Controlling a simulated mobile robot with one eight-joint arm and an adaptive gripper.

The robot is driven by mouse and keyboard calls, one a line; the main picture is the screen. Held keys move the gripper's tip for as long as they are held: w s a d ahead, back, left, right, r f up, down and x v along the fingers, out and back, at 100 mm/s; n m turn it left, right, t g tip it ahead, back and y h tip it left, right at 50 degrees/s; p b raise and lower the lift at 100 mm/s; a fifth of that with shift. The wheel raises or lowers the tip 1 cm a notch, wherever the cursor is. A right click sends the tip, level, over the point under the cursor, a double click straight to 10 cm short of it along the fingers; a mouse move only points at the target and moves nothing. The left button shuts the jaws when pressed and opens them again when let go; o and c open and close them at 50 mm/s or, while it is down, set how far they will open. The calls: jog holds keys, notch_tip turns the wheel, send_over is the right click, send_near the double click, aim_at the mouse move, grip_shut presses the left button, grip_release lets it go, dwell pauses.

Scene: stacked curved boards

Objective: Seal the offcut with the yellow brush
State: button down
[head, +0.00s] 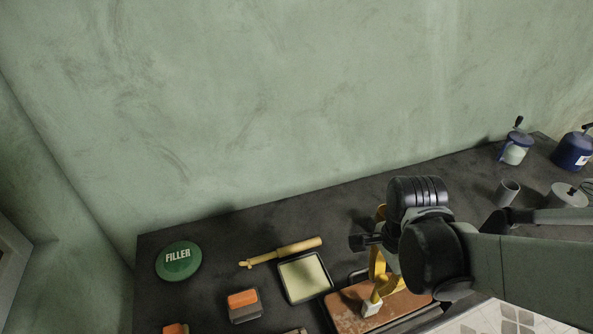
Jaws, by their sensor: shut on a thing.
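My gripper (376,254) is at the right of the middle in the head view, shut on the yellow brush (377,286). The brush hangs steeply down, its pale tip (371,308) over a reddish-brown board (346,311), which looks like the offcut. I cannot tell whether the tip touches the board. The board has a dark rim or tray around it, and its right part is hidden behind my arm. My wrist hides much of the grip.
A shallow tray with pale yellow content (304,277) and a wooden-handled tool (282,252) lie left of the board. A green FILLER tin (178,261) and an orange-grey block (244,305) are farther left. A grey cup (507,192) and a blue canister (573,151) stand at the right.

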jog(key=shift+w+d, duration=0.2)
jog(key=shift+d, duration=0.65)
jog(key=shift+w+d, duration=0.2)
jog(key=shift+d, duration=0.55)
jog(key=shift+w+d, duration=0.2)
jog(key=shift+d, duration=0.55)
jog(key=shift+w+d+b, duration=0.25)
jog(key=shift+d, duration=0.5)
jog(key=shift+w+d+b, duration=0.2)
jog(key=shift+d, duration=0.55)
jog(key=shift+w+a, duration=0.2)
jog(key=shift+w, duration=0.5)
jog(key=shift+a, duration=0.1)
